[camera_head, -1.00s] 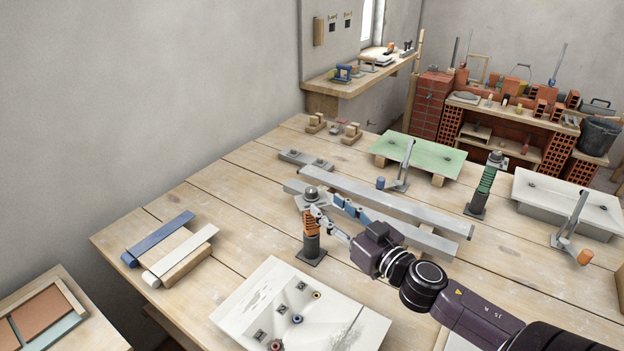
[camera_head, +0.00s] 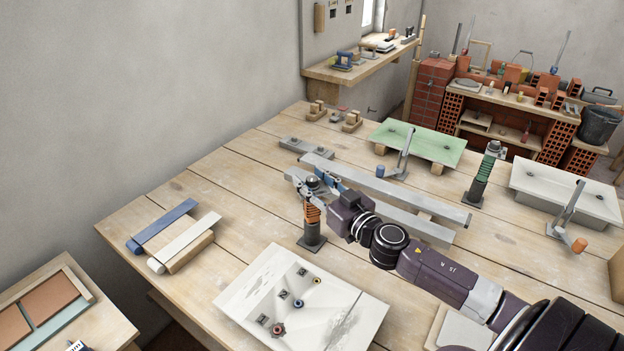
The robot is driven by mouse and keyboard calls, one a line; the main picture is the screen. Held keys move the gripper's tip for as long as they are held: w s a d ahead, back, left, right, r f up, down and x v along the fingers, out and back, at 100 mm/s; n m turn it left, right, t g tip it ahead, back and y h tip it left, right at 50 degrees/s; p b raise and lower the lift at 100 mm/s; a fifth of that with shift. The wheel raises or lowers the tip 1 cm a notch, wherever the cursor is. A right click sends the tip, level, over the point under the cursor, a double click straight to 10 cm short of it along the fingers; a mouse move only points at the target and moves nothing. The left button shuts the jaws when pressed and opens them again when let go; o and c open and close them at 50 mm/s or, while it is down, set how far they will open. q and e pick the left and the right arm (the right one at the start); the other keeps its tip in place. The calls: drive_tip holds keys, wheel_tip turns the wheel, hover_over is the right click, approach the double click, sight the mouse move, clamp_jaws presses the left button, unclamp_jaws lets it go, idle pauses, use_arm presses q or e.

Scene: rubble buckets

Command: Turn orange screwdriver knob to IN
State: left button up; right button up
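The orange screwdriver (camera_head: 312,215) stands upright on a dark square base on the workbench, with a ribbed orange body and a dark rounded knob (camera_head: 313,182) on top. My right gripper (camera_head: 318,188) is at the knob, with its fingers close around or beside the top. The fingers and the wrist partly cover the knob and upper body. I cannot tell whether the fingers touch or grip it. No IN marking is readable. My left gripper is not in view.
A white panel (camera_head: 260,290) with small knobs lies in front. Grey bars (camera_head: 385,187) lie just behind the screwdriver. Blue and white bars (camera_head: 165,225) lie left, with bare bench between.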

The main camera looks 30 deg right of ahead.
clamp_jaws()
drive_tip(key=shift+f+n+y, duration=0.1)
drive_tip(key=shift+n+y, duration=0.2)
drive_tip(key=shift+y, duration=0.2)
drive_tip(key=shift+n+y+b, duration=0.3)
drive_tip(key=shift+y+b, duration=0.15)
drive_tip(key=shift+y, duration=0.05)
drive_tip(key=n+g+y+b, duration=0.1)
drive_tip(key=n+y, duration=0.1)
drive_tip(key=y, duration=0.1)
drive_tip(key=n+g+y+b, duration=0.1)
drive_tip(key=n+y, duration=0.1)
drive_tip(key=shift+d+y, duration=0.15)
drive_tip(key=shift+y, duration=0.25)
drive_tip(key=n+g+y+b, duration=0.4)
drive_tip(key=y+b, duration=0.1)
drive_tip(key=shift+n+g+y+b, duration=0.35)
drive_tip(key=shift+n+g+y, duration=0.05)
drive_tip(key=shift+g, duration=0.1)
drive_tip(key=shift+a, duration=0.25)
